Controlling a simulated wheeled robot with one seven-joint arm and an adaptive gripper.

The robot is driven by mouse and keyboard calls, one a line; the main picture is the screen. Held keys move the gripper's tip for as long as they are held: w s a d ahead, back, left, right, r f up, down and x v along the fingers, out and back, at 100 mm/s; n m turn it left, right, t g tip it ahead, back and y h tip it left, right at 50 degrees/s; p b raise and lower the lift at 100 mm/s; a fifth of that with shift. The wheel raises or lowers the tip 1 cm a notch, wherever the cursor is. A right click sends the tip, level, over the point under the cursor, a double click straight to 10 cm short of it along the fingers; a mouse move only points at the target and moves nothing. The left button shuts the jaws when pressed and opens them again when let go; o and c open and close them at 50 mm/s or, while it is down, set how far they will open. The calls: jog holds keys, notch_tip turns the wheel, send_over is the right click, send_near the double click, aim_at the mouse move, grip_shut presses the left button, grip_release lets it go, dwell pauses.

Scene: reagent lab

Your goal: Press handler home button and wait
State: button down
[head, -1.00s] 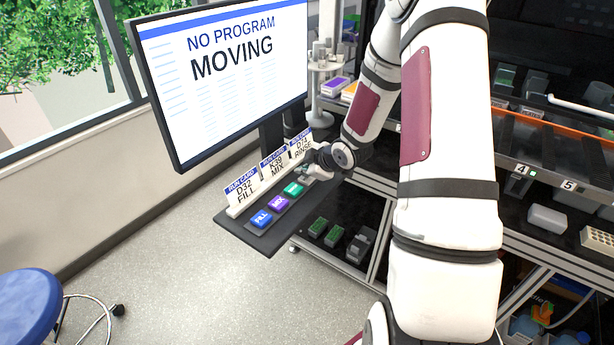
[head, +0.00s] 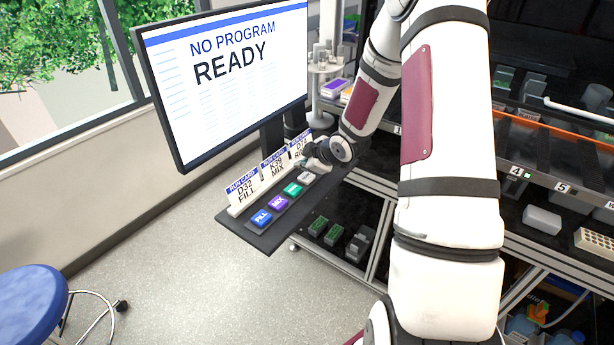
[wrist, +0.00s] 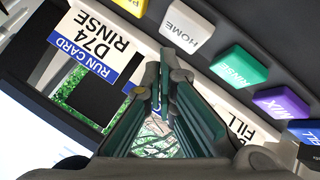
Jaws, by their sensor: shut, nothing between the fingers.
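The white HOME button (wrist: 185,26) sits on the dark button panel in the wrist view; in the head view it shows as a small pale key (head: 306,178) just below my gripper (head: 312,163). My gripper (wrist: 161,70) is shut and empty, its fingertips close together beside the HOME button. I see no contact, though the exact gap is hard to judge. The monitor (head: 230,90) reads "NO PROGRAM" and "READY".
Green RINSE (wrist: 239,66), purple MIX (wrist: 282,103) and blue FILL (head: 262,218) buttons line the panel, with a yellow button (wrist: 130,6) beyond HOME. Run cards (head: 243,190) stand behind them. A blue stool (head: 30,305) is on the left; shelving is on the right.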

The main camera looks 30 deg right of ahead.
notch_tip(320, 180, up, 4)
jog(key=p, duration=0.2)
jog(key=shift+s+p, duration=0.15)
jog(key=shift+p, duration=0.2)
jog(key=shift+r, duration=0.2)
dwell(0.9)
notch_tip(320, 180, up, 11)
jog(key=m+g+h, duration=0.1)
jog(key=m+h, duration=0.1)
send_over(304, 178)
jog(key=s+a, duration=0.3)
jog(key=s+a+r+m+g+h, duration=0.1)
jog(key=s+a+r+m, duration=0.2)
jog(key=s+a+r, duration=0.5)
jog(key=s+a+r+m+y, duration=0.1)
jog(key=s+a+r, duration=0.1)
jog(key=s, duration=0.5)
jog(key=s+a+r+m+g+y, duration=0.1)
jog(key=s+a+r, duration=0.2)
jog(key=s, duration=0.5)
jog(key=s+a+r+m, duration=0.2)
jog(key=s+a, duration=0.3)
jog(key=s, duration=0.3)
jog(key=shift+r+g+y, duration=0.2)
jog(key=shift+g+y, duration=0.1)
jog(key=shift+y, duration=0.1)
jog(key=shift+w, duration=0.1)
